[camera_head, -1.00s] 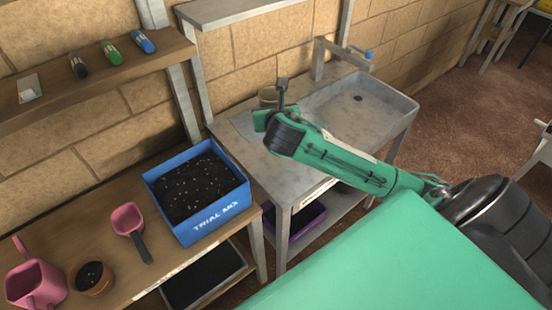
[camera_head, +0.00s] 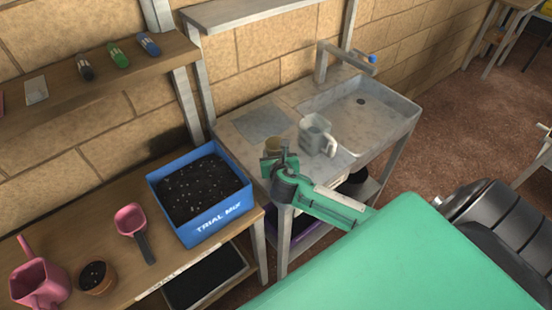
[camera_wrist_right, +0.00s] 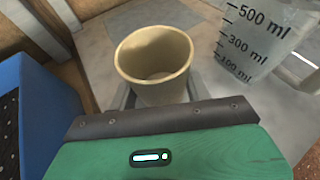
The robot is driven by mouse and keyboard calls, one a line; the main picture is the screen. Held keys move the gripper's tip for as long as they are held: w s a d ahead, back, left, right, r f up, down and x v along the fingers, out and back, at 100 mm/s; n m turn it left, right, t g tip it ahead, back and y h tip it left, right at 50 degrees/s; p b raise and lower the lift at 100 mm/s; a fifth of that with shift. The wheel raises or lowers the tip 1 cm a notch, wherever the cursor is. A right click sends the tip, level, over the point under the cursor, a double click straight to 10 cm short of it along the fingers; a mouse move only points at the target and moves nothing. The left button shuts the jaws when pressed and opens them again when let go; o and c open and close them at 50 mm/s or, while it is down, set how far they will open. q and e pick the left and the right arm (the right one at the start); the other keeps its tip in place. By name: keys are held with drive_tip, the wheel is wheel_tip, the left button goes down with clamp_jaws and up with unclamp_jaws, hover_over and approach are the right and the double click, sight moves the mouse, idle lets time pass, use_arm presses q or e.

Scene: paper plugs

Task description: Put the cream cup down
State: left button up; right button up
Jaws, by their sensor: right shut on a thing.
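The cream cup (camera_head: 273,146) shows partly behind my right gripper (camera_head: 280,163), at the front left of the grey sink bench. In the right wrist view the cup (camera_wrist_right: 155,62) is upright and empty inside, with its open rim facing the camera. My right gripper (camera_wrist_right: 158,95) is shut on it, with a finger showing on each side of its lower wall. I cannot tell whether the cup's base touches the bench top or is a little above it. My left gripper is not in view.
A clear measuring jug (camera_head: 316,134) stands on the bench (camera_head: 232,132) right of the cup, before the sink basin (camera_head: 365,108). A blue box of dark mix (camera_head: 215,222) stands to the left on the wooden bench. A flat grey square (camera_head: 263,122) lies behind the cup.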

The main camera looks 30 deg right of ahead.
drive_tip(key=shift+f, duration=1.2)
drive_tip(key=shift+f, duration=0.15)
drive_tip(key=o, duration=1)
drive_tip(key=shift+c, duration=0.2)
drive_tip(key=shift+r, duration=0.2)
drive_tip(key=b+v, duration=0.1)
drive_tip(key=v, duration=1.1)
drive_tip(key=shift+d, duration=0.1)
